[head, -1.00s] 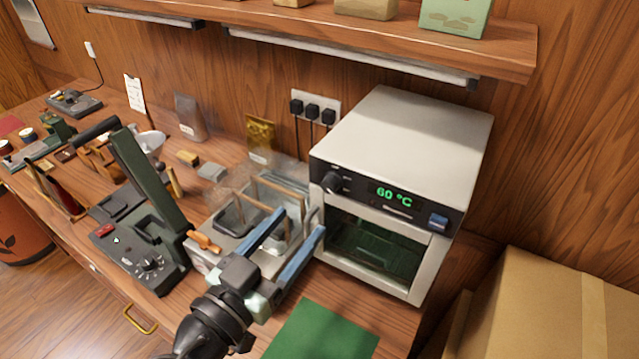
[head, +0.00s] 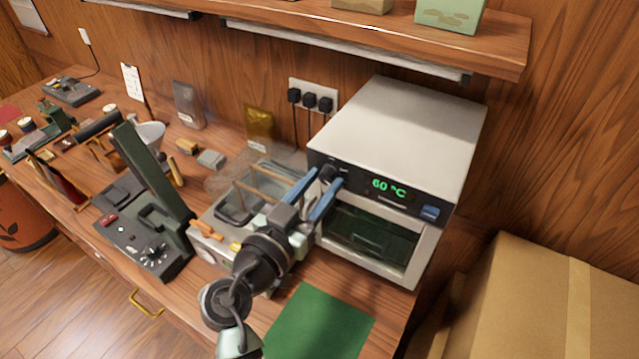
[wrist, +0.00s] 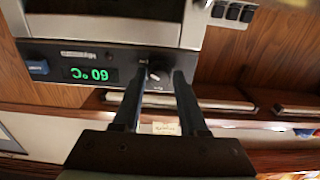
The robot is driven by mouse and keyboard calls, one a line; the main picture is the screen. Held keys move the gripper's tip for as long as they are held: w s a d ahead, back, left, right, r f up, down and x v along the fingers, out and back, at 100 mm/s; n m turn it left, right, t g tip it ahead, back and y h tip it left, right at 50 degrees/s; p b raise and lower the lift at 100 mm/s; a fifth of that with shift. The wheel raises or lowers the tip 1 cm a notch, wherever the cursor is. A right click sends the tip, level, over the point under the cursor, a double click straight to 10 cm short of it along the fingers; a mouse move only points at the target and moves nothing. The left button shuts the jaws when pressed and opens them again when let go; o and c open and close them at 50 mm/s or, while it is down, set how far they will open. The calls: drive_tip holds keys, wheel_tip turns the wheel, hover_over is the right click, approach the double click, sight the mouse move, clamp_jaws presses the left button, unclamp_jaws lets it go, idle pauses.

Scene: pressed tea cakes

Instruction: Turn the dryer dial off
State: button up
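The dryer (head: 400,125) is a white box with a dark front panel, and its green display (head: 388,187) reads 60 °C. The black dial (head: 327,172) is at the left end of that panel, partly hidden by my gripper's fingers. My gripper (head: 323,182) is at the panel with its blue fingers apart. In the wrist view, which is upside down, the dial (wrist: 156,70) shows between the two dark fingertips of my gripper (wrist: 160,72). The fingers flank the dial with some gap; I cannot tell whether either touches it. The dial's markings are too small to read.
A metal box with wooden rods (head: 215,228) stands left of the dryer, under my arm. A dark green lever press (head: 150,240) is further left. A green mat (head: 315,330) lies in front. A cardboard box (head: 520,300) is at the right, and a shelf (head: 400,35) runs above.

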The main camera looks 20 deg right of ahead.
clamp_jaws()
